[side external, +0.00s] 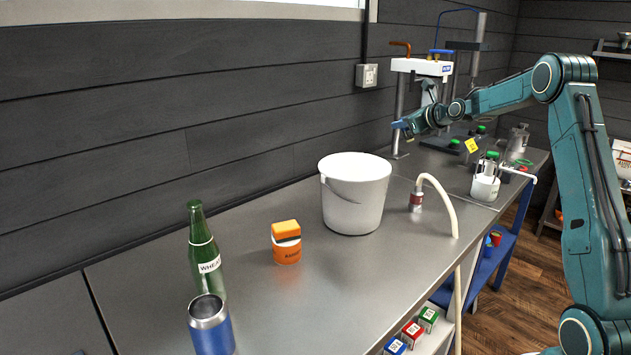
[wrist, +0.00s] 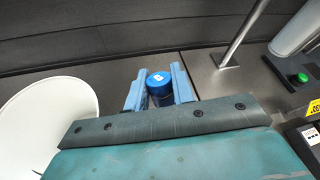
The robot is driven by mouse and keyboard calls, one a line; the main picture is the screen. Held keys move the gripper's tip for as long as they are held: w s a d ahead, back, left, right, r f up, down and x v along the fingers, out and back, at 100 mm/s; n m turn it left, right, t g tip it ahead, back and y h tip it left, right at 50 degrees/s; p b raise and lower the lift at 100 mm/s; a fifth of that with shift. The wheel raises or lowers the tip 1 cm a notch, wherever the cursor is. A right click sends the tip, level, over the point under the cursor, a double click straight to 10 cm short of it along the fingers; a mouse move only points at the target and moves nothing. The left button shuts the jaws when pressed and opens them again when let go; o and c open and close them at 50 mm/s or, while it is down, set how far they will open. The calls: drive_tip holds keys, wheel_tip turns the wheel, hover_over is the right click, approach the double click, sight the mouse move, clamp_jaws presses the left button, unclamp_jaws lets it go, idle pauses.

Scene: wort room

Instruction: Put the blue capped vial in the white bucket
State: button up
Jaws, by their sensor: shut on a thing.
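My gripper (side external: 402,128) is raised above the bench to the right of the white bucket in the side external view. In the wrist view my gripper (wrist: 158,90) is shut on the blue capped vial (wrist: 158,80), whose round blue cap with a small white mark shows between the blue fingers. The vial's body is mostly hidden. The white bucket (side external: 353,208) stands upright on the steel bench with its handle down on its side. Its rim also shows at the left of the wrist view (wrist: 84,95), left of my fingers and apart from them. The bucket's bottom is hidden.
A metal stand (side external: 400,105) rises behind my gripper.

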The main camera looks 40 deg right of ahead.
sight(353, 194)
drive_tip(key=w+a+n+g+y, duration=0.1)
drive_tip(key=a+n, duration=0.2)
drive_tip(key=w+a+n+g+y, duration=0.1)
drive_tip(key=a+n+g, duration=0.1)
drive_tip(key=a+n, duration=0.1)
drive_tip(key=w+a+n+g+y, duration=0.1)
drive_tip(key=a+n, duration=0.1)
drive_tip(key=a, duration=0.3)
drive_tip(key=shift+w+r+n+g, duration=0.15)
drive_tip(key=shift+n+g, duration=0.15)
drive_tip(key=shift+n, duration=0.1)
drive_tip(key=s+a+r+n+g, duration=0.1)
drive_tip(key=a+n+g, duration=0.1)
drive_tip(key=a+n, duration=0.6)
drive_tip(key=a, duration=0.3)
drive_tip(key=shift+s+a+r+n, duration=0.25)
drive_tip(key=shift+s+r+n, duration=0.05)
drive_tip(key=shift+n, duration=0.1)
drive_tip(key=shift+f, duration=0.2)
wheel_tip(353, 194, down, 11)
drive_tip(key=shift+r, duration=0.2)
